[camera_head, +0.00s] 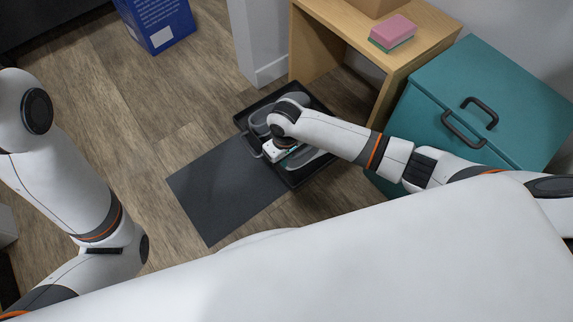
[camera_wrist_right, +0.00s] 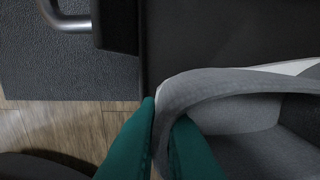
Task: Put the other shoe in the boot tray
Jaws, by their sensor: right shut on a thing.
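The black boot tray (camera_head: 293,183) lies on the floor in the head view, left of the wooden bench. Its dark inside (camera_wrist_right: 220,40) fills the upper right of the wrist view. A grey shoe (camera_head: 259,121) shows at the left inside it, partly covered by my right arm. My right gripper (camera_head: 283,153) is low over the tray. In the wrist view its teal fingers (camera_wrist_right: 165,118) are shut on the collar edge of a grey shoe (camera_wrist_right: 235,112), inside the tray's outline. My arm hides much of this shoe in the head view. My left gripper is out of view.
A dark mat (camera_head: 222,190) lies left of the tray. A wooden bench (camera_head: 345,30) with a pink and green sponge (camera_head: 392,32) and a teal cabinet (camera_head: 490,90) stand close at the right. A blue box (camera_head: 160,22) is at the back.

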